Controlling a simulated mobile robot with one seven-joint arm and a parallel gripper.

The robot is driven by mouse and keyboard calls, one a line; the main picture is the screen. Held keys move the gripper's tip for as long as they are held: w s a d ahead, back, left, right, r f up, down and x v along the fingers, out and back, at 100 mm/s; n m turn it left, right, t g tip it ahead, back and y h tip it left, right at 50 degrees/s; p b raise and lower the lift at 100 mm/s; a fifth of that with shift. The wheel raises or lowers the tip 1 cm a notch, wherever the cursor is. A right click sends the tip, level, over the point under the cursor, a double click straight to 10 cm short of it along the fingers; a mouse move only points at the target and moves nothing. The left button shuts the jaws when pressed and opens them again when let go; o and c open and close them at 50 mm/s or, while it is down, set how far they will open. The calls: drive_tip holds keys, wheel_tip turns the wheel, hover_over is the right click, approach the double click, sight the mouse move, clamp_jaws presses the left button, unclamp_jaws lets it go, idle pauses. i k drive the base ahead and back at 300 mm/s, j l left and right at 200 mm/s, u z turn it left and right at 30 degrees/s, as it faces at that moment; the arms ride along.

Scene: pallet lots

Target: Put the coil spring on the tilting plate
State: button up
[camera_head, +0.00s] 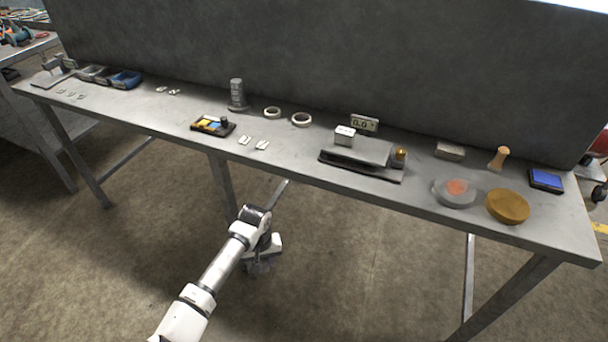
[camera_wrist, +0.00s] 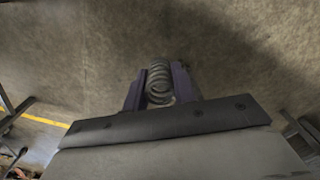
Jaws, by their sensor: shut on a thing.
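The coil spring (camera_wrist: 159,84) is a pale metal spring held between the purple fingers of my gripper (camera_wrist: 161,88) in the wrist view. In the head view my gripper (camera_head: 258,266) hangs in front of the bench, below the level of its top, over the floor. The spring cannot be made out there. What looks like the tilting plate (camera_head: 372,152) is a grey plate on a dark base, right of the middle of the bench. A light block (camera_head: 345,135) sits at its left, a brass-coloured knob (camera_head: 400,154) at its right, and a display (camera_head: 364,123) stands behind it.
The grey bench (camera_head: 300,160) has a tall panel behind it. A small tray of coloured pieces (camera_head: 213,125), a stacked cylinder (camera_head: 237,95) and two rings (camera_head: 301,119) lie left of the plate. Round discs (camera_head: 507,206) and a blue-topped pad (camera_head: 546,180) lie right.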

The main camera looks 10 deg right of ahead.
sight(371, 149)
drive_tip(key=i+l+z, duration=0.1)
drive_tip(key=z, duration=0.7)
drive_tip(key=i, duration=0.05)
